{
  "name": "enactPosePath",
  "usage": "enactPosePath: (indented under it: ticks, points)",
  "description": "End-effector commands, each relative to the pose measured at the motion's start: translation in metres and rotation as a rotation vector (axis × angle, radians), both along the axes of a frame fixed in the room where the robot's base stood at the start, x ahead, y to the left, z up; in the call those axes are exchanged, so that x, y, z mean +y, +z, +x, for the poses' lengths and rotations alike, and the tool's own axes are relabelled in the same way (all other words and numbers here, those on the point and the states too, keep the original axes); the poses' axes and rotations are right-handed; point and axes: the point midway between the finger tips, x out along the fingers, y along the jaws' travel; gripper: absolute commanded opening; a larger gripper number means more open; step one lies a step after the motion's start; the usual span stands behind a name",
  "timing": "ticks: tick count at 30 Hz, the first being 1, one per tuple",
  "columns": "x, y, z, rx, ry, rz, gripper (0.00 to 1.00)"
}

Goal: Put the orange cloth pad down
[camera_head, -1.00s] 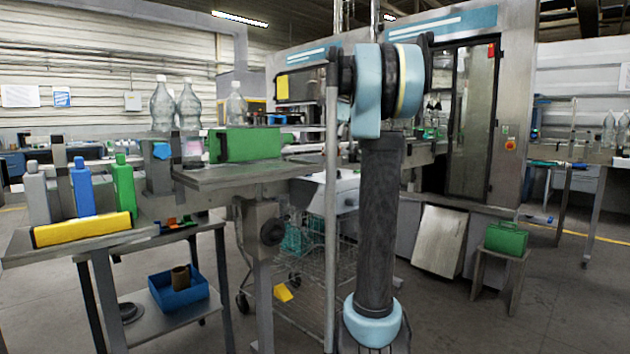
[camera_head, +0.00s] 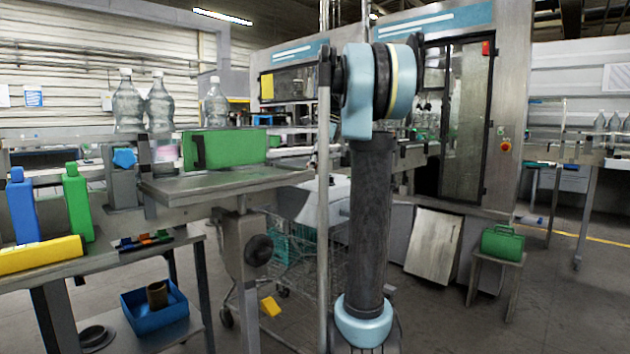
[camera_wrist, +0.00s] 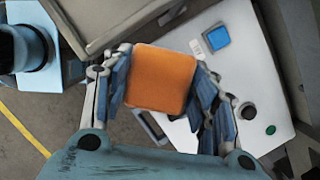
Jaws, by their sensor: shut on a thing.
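The orange cloth pad (camera_wrist: 160,78) is a rounded square in the middle of the wrist view. My gripper (camera_wrist: 160,90) is shut on it, with one blue-grey finger at its left edge and the other at its right. The pad is held above a white surface (camera_wrist: 245,65) that carries a blue square button, a dark round button and a small green one. How high above it I cannot tell. In the head view, my gripper and the pad are not visible.
A grey plate (camera_head: 230,182) with a green block (camera_head: 232,147) stands at middle left. Clear bottles (camera_head: 128,105) stand behind it. Blue and green bottles and a yellow bar (camera_head: 40,256) are at far left. A green case (camera_head: 502,243) sits on a stool at right.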

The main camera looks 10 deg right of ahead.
Motion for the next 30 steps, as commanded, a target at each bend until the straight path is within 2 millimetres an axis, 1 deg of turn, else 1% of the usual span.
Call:
enactPosePath:
  ticks: [5, 9, 12, 21, 29, 30]
  points:
    - [0.000, -0.012, 0.000, 0.000, 0.000, 0.000, 0.19]
    - [-0.001, -0.032, 0.000, 0.000, -0.001, 0.000, 0.19]
    - [-0.001, -0.042, 0.000, 0.001, -0.002, 0.000, 0.19]
    - [-0.003, -0.044, 0.000, 0.000, -0.003, 0.000, 0.19]
    - [-0.003, -0.050, 0.000, 0.000, -0.004, 0.000, 0.19]
    - [-0.003, -0.050, 0.000, 0.000, -0.004, 0.000, 0.60]
